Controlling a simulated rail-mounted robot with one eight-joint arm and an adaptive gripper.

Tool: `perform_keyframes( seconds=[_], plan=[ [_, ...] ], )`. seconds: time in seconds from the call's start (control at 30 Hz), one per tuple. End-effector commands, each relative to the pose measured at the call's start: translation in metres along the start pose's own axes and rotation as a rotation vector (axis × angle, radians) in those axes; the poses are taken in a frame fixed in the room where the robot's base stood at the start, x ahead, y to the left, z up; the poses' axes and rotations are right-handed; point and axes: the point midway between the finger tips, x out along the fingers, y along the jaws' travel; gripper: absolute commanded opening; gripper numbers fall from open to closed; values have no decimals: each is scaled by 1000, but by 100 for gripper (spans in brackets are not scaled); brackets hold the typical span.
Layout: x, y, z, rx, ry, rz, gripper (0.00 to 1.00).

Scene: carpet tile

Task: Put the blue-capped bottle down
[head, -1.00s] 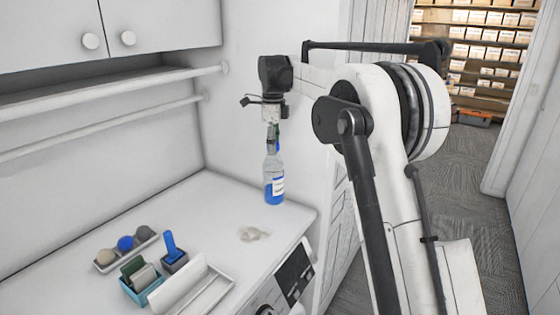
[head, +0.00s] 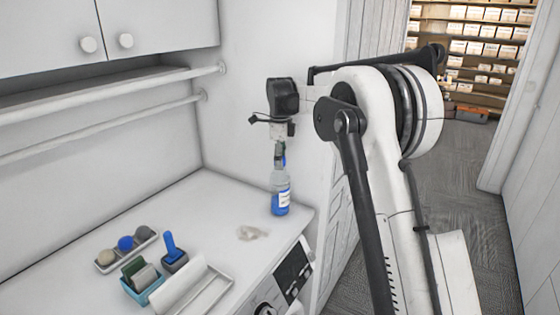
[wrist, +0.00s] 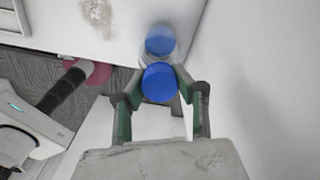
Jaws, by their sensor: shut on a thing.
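The blue-capped bottle (head: 280,194) is clear, with a white label and blue liquid low in it. It is upright at the right end of the white counter (head: 215,205) in the head view. I cannot tell whether its base touches the counter. My gripper (head: 280,158) is above it, pointing down, shut on its top. In the wrist view the blue cap (wrist: 160,82) sits between the fingers (wrist: 160,98), and the bottle's body is mostly hidden behind it.
A beige smear (head: 252,233) lies on the counter left of the bottle. A tray of round brushes (head: 126,248), a teal box (head: 142,284), a blue-handled item (head: 172,250) and a white tray (head: 208,300) stand front left. The counter's edge is close to the bottle.

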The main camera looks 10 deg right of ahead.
Motion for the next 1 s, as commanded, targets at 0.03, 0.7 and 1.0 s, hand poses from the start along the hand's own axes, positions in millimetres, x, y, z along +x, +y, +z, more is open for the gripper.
perform_keyframes(
  seconds=[0.03,0.7,1.0],
  plan=[
    [2,0,0,0,0,0,0],
    [-10,0,0,0,0,0,45],
    [-65,0,0,0,0,0,45]
  ],
)
